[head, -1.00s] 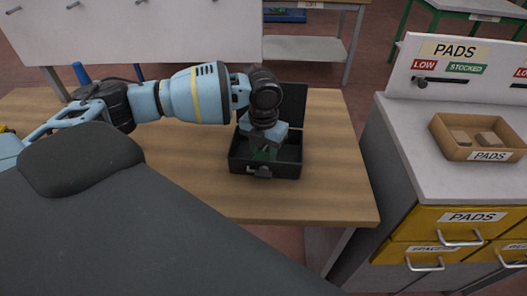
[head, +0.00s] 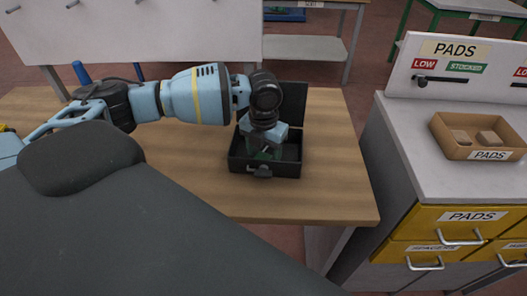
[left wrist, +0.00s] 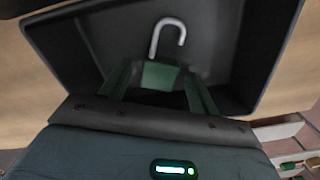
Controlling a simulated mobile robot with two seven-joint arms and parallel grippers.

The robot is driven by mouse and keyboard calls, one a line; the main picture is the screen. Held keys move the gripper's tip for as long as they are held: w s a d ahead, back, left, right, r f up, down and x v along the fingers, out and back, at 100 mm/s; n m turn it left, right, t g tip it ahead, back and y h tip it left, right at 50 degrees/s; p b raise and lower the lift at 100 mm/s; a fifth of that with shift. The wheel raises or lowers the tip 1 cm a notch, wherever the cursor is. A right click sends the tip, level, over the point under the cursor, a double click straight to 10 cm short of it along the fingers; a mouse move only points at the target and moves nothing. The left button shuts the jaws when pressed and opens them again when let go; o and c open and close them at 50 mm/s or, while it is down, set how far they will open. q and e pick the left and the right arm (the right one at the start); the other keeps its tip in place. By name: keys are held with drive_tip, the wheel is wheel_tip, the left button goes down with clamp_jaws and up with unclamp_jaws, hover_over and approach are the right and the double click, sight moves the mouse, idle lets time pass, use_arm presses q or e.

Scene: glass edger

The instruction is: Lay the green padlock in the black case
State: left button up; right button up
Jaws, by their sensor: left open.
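The black case (head: 287,171) stands on the wooden table with its lid up at the back. My left gripper (head: 264,152) points down into the case. In the left wrist view the green padlock (left wrist: 160,75) is inside the case, with its grey shackle pointing away from the gripper. My left gripper (left wrist: 159,82) is open there, with one green finger on each side of the padlock body and a gap visible beside it. In the head view the gripper mostly hides the padlock. My right gripper is not in view.
The wooden table (head: 200,190) is clear in front of and to the right of the case. A grey cabinet (head: 400,160) with yellow drawers stands to the right, with a cardboard box of pads (head: 452,147) on top. A white panel (head: 150,30) stands behind the table.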

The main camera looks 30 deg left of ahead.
sight(264, 156)
use_arm(q)
wheel_tip(264, 156, up, 12)
idle(0.5)
drive_tip(key=shift+r, duration=0.1)
